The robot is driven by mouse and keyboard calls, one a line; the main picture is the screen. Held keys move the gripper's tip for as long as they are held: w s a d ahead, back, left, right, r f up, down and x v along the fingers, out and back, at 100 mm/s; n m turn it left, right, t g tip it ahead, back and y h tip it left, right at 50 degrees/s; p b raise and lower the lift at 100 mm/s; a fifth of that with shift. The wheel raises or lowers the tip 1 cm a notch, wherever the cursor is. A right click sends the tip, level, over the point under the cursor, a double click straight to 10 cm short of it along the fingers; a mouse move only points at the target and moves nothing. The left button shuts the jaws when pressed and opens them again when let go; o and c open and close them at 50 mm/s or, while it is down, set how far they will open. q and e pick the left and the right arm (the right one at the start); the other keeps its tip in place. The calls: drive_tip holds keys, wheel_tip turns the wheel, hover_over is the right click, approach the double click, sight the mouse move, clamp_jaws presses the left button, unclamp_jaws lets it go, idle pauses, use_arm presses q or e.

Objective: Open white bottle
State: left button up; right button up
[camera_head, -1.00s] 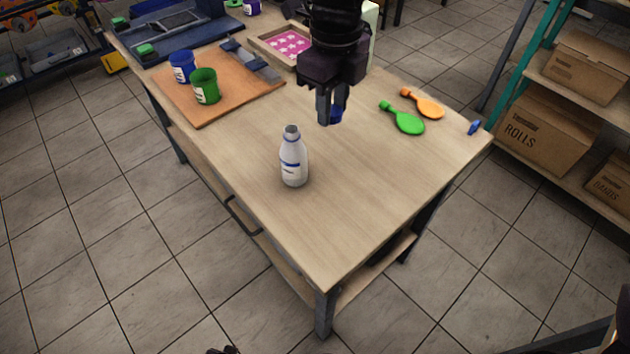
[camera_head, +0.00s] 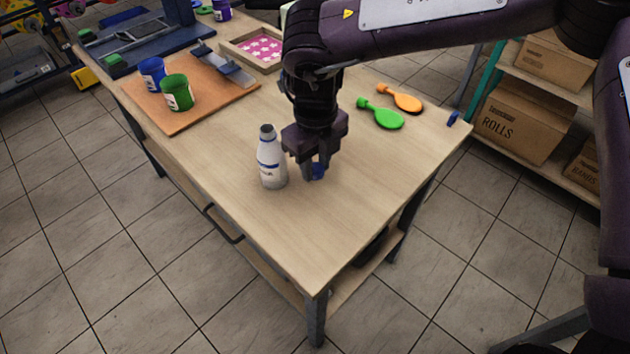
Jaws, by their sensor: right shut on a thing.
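The white bottle (camera_head: 271,165) stands upright near the left edge of the wooden table, with a blue band and a dark grey top. My right gripper (camera_head: 311,172) points down just right of the bottle, low over the table and apart from it. It is shut on a small blue object (camera_head: 318,171) that looks like a cap, mostly hidden by the fingers. I cannot tell whether it touches the table. My left gripper is not in view.
Green (camera_head: 177,93) and blue (camera_head: 152,74) cups stand on a brown board (camera_head: 190,116). A small blue item (camera_head: 453,118) lies at the right corner. The table's front part is clear.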

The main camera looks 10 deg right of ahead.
sight(315, 192)
wheel_tip(315, 192, down, 6)
drive_tip(key=shift+r, duration=0.2)
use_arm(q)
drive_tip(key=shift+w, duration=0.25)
use_arm(e)
drive_tip(key=shift+f, duration=0.1)
drive_tip(key=o, duration=1.1)
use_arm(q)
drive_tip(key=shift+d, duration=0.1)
